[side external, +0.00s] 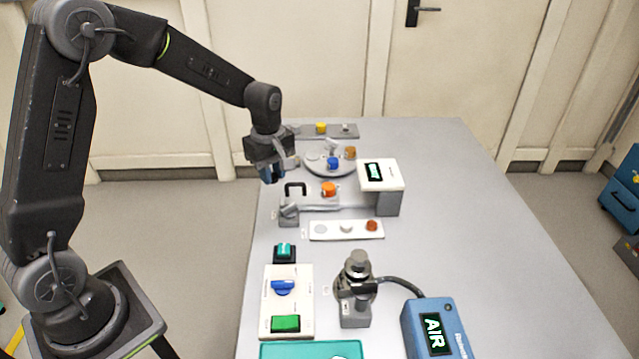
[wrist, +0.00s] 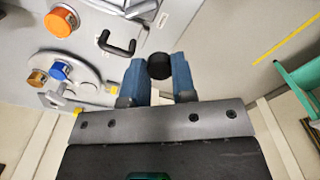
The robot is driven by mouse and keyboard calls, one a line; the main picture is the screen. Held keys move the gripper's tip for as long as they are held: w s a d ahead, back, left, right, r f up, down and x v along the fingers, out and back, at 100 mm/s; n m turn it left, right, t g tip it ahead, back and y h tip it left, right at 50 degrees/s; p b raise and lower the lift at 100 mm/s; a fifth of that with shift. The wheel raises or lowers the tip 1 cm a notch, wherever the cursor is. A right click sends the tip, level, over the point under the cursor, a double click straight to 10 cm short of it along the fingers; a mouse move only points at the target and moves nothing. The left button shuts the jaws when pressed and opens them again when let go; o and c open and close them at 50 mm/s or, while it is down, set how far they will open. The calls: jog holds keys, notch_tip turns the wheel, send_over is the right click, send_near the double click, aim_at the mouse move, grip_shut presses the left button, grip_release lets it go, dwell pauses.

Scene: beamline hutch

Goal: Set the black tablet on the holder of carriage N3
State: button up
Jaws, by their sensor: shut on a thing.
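My gripper (side external: 272,175) hangs at the left edge of the table, beside the round plate, with its blue fingers pointing down. In the wrist view the fingers (wrist: 157,70) are closed on the black tablet (wrist: 159,65), a small round dark disc at the fingertips. The tablet cannot be made out in the side view. A round grey plate (side external: 314,170) carries a blue piece (side external: 333,162) and a brown-orange piece (side external: 350,152). An orange piece (side external: 328,189) sits nearer, beside a black handle (side external: 295,188). No N3 label is readable, so I cannot tell which part is that carriage.
A white-topped box with a display (side external: 381,175) stands right of the handle. A white strip (side external: 333,236) with round spots lies nearer. The table's right side is clear.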

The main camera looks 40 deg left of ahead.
jog(key=r, duration=0.2)
send_over(329, 186)
jog(key=shift+f, duration=0.4)
jog(key=shift+s+f, duration=0.1)
jog(key=shift+f, duration=3)
jog(key=shift+f, duration=0.6)
jog(key=o, duration=1)
jog(key=shift+r, duration=0.1)
